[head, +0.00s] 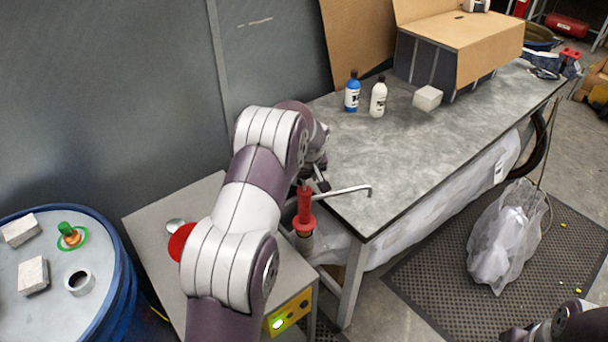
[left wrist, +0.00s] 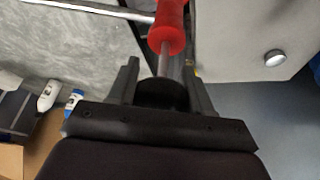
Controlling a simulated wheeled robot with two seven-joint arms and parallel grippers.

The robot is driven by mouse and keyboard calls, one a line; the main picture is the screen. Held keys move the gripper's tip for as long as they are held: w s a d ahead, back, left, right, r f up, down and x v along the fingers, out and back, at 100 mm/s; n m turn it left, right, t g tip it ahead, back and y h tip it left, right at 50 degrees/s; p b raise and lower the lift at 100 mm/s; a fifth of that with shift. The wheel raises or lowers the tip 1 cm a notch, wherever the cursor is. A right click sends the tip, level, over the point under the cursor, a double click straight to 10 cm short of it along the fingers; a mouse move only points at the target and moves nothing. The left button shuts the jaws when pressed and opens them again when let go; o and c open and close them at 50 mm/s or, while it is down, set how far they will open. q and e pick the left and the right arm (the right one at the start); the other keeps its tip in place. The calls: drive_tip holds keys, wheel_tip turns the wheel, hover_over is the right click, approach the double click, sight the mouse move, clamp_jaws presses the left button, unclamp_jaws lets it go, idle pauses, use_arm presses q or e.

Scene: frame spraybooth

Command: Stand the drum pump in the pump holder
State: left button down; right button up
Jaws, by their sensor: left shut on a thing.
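The drum pump (head: 305,204) has a red body and a thin grey bent spout pointing right. It hangs roughly upright between the grey cabinet and the metal table. My left gripper (head: 313,184) is shut on its top end. In the left wrist view the red body (left wrist: 168,28) and a thin rod show beyond the fingertips of this gripper (left wrist: 163,75). A short metallic cylinder shows under the red collar; I cannot tell whether it is part of the pump or the pump holder. The pump's lower end is hidden. My right gripper is not in view.
The metal table (head: 400,165) bears a blue bottle (head: 352,92), a white bottle (head: 378,97) and a pale block (head: 427,98). A bagged bundle (head: 500,240) stands on the floor mat.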

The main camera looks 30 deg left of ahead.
sight(304, 188)
use_arm(q)
drive_tip(key=shift+f+b, duration=1.75)
drive_tip(key=shift+f, duration=0.05)
idle(0.8)
drive_tip(key=c, duration=0.6)
unclamp_jaws()
drive_tip(key=shift+o, duration=1)
drive_tip(key=shift+s+f, duration=0.15)
drive_tip(key=shift+f, duration=0.1)
drive_tip(key=shift+d+r, duration=0.1)
drive_tip(key=shift+r, duration=0.25)
drive_tip(key=b+v, duration=0.3)
drive_tip(key=v, duration=0.9)
drive_tip(key=shift+r, duration=0.15)
